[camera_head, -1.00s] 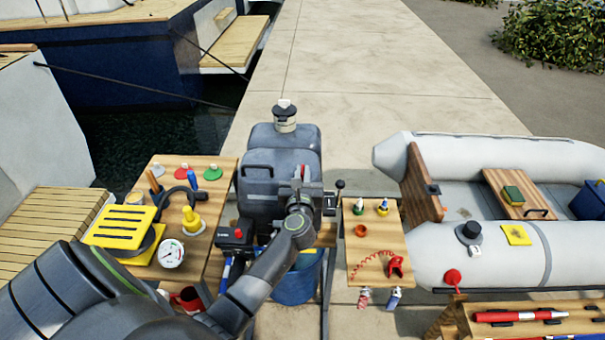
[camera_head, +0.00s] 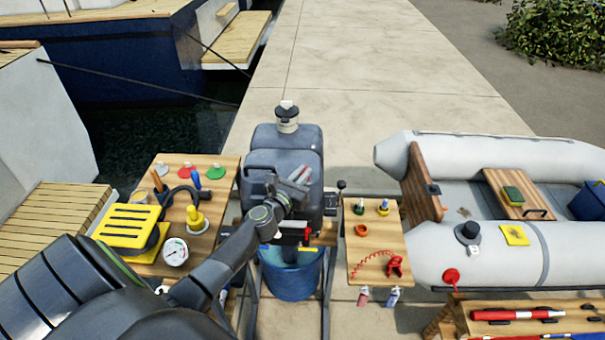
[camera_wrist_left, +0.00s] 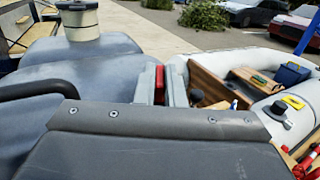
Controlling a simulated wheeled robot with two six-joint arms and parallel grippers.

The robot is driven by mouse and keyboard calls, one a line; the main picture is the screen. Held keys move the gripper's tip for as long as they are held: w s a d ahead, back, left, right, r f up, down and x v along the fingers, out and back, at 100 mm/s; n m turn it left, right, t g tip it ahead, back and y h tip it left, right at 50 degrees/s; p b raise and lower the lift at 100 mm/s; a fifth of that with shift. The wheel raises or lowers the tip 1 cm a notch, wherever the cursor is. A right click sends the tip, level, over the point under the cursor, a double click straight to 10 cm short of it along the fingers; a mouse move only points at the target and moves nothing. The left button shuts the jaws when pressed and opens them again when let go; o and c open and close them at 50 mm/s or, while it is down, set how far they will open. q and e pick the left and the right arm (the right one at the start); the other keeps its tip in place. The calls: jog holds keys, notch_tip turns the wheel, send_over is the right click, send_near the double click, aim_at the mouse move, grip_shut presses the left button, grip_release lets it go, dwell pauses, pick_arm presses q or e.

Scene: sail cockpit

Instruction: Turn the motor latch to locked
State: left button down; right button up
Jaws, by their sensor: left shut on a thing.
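The grey outboard motor (camera_head: 268,160) stands upright on a stand in the middle of the head view; its cowl also fills the left of the left wrist view (camera_wrist_left: 90,80). My left gripper (camera_head: 301,174) is at the right side of the cowl. In the left wrist view its fingers (camera_wrist_left: 160,86) are closed around a small red piece (camera_wrist_left: 159,79), which looks like the motor latch. My right gripper is in neither view.
A blue bucket (camera_head: 291,278) is below the motor. A wooden side table (camera_head: 225,172) with a yellow device (camera_head: 128,222) and gauge (camera_head: 175,251) stands left.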

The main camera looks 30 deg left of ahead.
pick_arm(q)
jog(key=shift+r+m+h, duration=0.1)
jog(key=shift+m+h, duration=0.4)
jog(key=shift+h, duration=0.2)
jog(key=c, duration=1.5)
grip_release()
jog(key=shift+s+d+b, duration=0.1)
jog(key=shift+s+b, duration=1.8)
jog(key=shift+s, duration=6.75)
